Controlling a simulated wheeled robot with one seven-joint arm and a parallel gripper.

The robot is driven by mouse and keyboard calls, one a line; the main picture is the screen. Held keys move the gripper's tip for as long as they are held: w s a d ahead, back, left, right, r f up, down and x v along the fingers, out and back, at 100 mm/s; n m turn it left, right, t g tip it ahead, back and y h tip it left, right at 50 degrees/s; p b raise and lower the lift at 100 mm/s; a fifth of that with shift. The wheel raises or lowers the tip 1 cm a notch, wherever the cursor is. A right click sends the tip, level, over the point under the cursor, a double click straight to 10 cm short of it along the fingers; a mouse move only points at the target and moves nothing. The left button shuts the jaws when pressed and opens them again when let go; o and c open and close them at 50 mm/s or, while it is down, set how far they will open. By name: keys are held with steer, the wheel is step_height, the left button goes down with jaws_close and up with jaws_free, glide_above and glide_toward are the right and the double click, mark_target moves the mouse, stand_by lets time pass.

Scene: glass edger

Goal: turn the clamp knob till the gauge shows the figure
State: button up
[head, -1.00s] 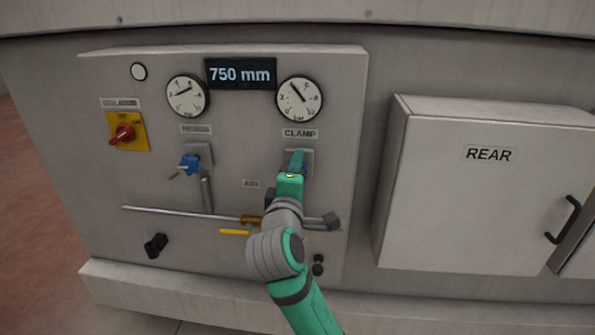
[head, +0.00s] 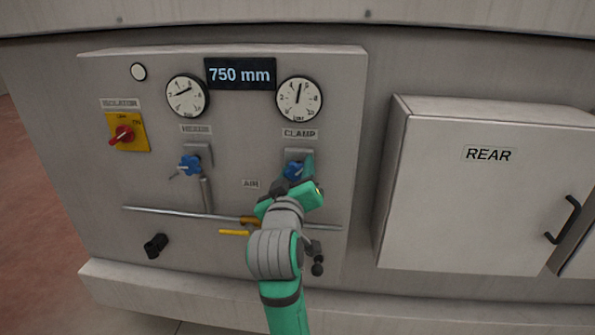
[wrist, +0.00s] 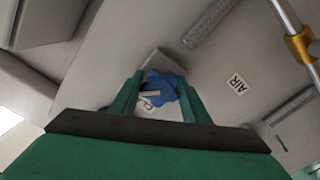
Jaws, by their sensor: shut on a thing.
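The blue clamp knob (head: 293,171) sits on a square plate under the CLAMP label. My gripper (head: 302,174) is at the knob, with its body twisted to the right. In the wrist view the knob (wrist: 160,88) lies between the two green fingers of my gripper (wrist: 158,95), which are shut on it. The clamp gauge (head: 299,99) is above the label; its needle points nearly straight up, slightly right. The display (head: 240,74) reads 750 mm.
A second blue knob (head: 190,165) and its gauge (head: 187,96) are to the left. A red and yellow isolator switch (head: 123,133) is at far left. A horizontal pipe with a yellow-handled valve (head: 236,233) runs below. The REAR cabinet (head: 480,190) juts out at right.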

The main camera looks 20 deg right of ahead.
steer(key=shift+f+m, duration=0.1)
steer(key=shift+m, duration=1.4)
steer(key=o, duration=1)
steer(key=shift+o, duration=0.2)
steer(key=v, duration=1.1)
